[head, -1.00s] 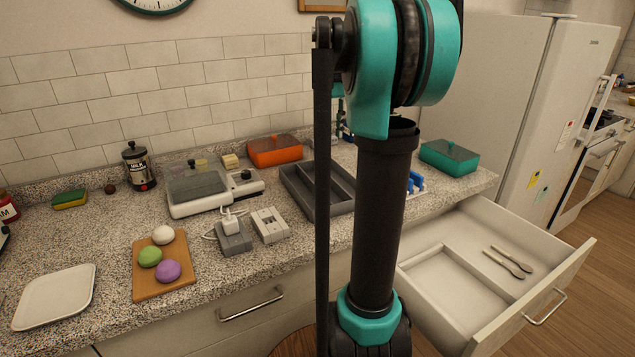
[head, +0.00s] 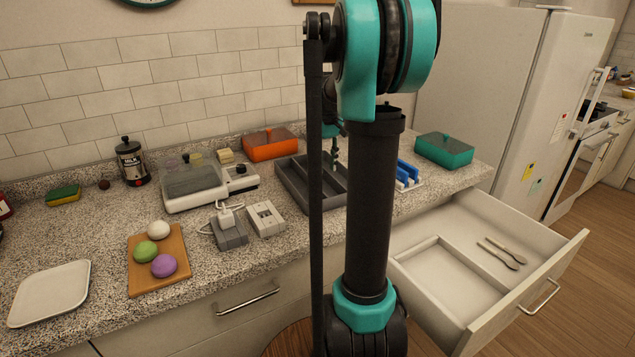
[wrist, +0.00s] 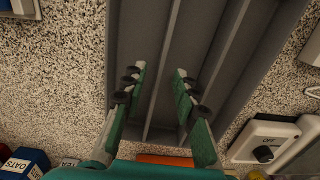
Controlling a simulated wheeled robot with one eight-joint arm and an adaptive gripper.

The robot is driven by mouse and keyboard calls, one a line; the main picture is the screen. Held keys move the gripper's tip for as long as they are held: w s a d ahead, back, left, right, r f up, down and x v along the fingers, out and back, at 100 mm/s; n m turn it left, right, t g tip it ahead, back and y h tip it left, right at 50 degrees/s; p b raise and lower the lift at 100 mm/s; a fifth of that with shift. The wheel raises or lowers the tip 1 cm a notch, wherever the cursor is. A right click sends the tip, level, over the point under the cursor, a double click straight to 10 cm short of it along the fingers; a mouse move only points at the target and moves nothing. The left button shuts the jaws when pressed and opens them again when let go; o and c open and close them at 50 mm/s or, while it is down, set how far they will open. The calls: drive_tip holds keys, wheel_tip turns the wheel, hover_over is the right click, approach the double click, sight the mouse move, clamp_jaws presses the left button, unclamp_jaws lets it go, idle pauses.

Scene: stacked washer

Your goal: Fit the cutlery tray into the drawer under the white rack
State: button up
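The grey cutlery tray (head: 296,190) lies on the counter behind my arm, which hides part of it. Its long compartments and dividers fill the middle of the wrist view (wrist: 205,45). My gripper (wrist: 159,84) is open over the tray, its two green fingers apart with a divider showing between them. I cannot tell whether they touch it. The white rack (head: 417,184), holding blue items, stands on the counter right of the tray, partly hidden by my arm. The open white drawer (head: 545,240) is below it. A low walled section (head: 450,280) takes up its left part.
Two pieces of cutlery (head: 500,253) lie in the drawer's right part. A green box (head: 444,150) stands right of the rack; an orange box (head: 270,145) stands behind the tray. Grey socket blocks (head: 265,219) and a lidded appliance (head: 194,187) are to the tray's left.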

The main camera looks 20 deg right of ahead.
sight(326, 170)
drive_tip(key=shift+f, duration=1.6)
clamp_jaws()
